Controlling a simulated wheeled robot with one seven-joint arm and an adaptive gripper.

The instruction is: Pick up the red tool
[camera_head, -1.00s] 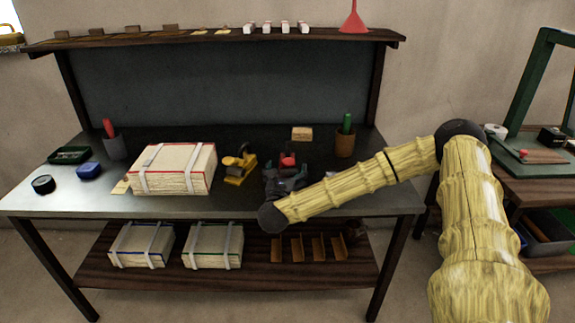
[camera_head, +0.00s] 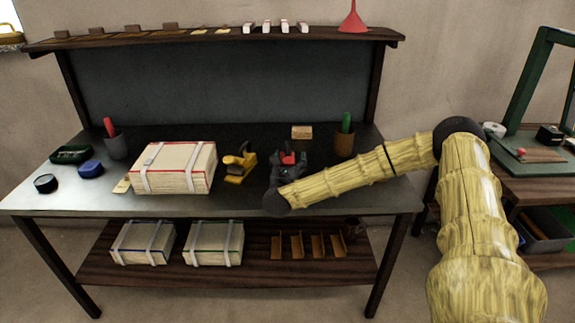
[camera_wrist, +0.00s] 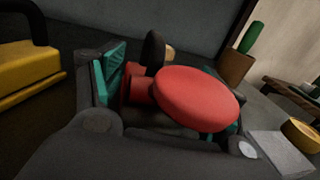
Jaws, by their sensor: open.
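The red tool (camera_wrist: 197,98) has a round, flat red head, a red side part and a dark upright piece. It fills the middle of the wrist view, between the fingers. In the head view it is a small red patch (camera_head: 287,158) on the bench, partly hidden by my gripper (camera_head: 288,168). My gripper (camera_wrist: 172,98) is open, with one teal-padded finger at the left of the tool and the other partly hidden behind its right side. I cannot tell whether the fingers touch it.
A yellow tool (camera_head: 240,163) stands just left of my gripper. A strapped paper stack (camera_head: 173,168) is farther left. A brown cup (camera_head: 345,145) with a green item and a small tan block (camera_head: 302,133) are behind.

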